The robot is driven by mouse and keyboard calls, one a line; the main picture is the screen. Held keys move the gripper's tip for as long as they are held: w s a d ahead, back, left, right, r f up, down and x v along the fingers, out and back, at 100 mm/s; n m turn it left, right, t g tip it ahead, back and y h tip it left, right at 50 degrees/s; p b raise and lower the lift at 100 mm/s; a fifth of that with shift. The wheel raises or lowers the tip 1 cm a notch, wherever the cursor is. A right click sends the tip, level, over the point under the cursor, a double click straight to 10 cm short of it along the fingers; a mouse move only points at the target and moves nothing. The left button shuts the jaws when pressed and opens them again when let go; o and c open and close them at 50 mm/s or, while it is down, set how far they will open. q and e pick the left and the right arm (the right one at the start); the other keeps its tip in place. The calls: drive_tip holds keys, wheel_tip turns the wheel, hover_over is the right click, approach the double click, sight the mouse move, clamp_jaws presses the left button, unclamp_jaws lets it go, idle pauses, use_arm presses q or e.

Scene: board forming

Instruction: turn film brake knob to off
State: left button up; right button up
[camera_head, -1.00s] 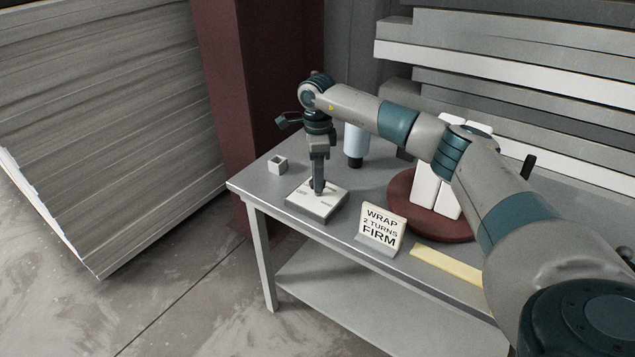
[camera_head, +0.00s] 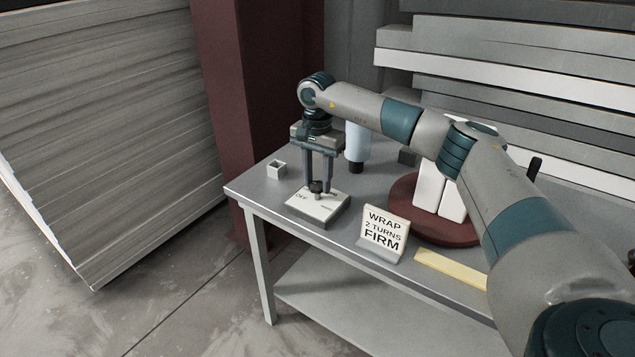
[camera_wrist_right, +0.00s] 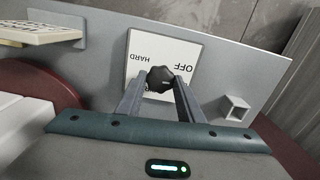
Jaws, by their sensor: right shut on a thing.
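The film brake knob (camera_head: 316,186) is a small dark knob standing on a pale square plate (camera_head: 322,212) near the table's front left corner. The plate is marked OFF at its left in the head view, with smaller words at its right. In the right wrist view the knob (camera_wrist_right: 160,79) is black and faceted, with OFF and HARD printed beyond it. My right gripper (camera_head: 317,189) points straight down, its two fingers shut on the knob from either side. Which mark the knob points to I cannot tell. My left gripper is not in view.
A small open grey box (camera_head: 277,169) stands left of the plate. A sign (camera_head: 383,233) reading WRAP 2 TURNS FIRM stands to its right. Behind are a blue-white bottle (camera_head: 357,142) and a dark red turntable (camera_head: 405,212) with white boards. A yellow strip (camera_head: 450,268) lies at the front edge.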

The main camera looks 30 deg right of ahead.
sight(317, 184)
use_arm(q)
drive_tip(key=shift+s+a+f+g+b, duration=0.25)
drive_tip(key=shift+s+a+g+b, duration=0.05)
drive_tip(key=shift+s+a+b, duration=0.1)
use_arm(e)
drive_tip(key=n, duration=0.3)
drive_tip(key=shift+n, duration=0.3)
drive_tip(key=shift+r, duration=0.1)
drive_tip(key=o, duration=1.1)
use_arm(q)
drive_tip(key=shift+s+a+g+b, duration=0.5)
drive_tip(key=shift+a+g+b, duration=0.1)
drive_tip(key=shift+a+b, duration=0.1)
use_arm(e)
drive_tip(key=shift+r, duration=8.65)
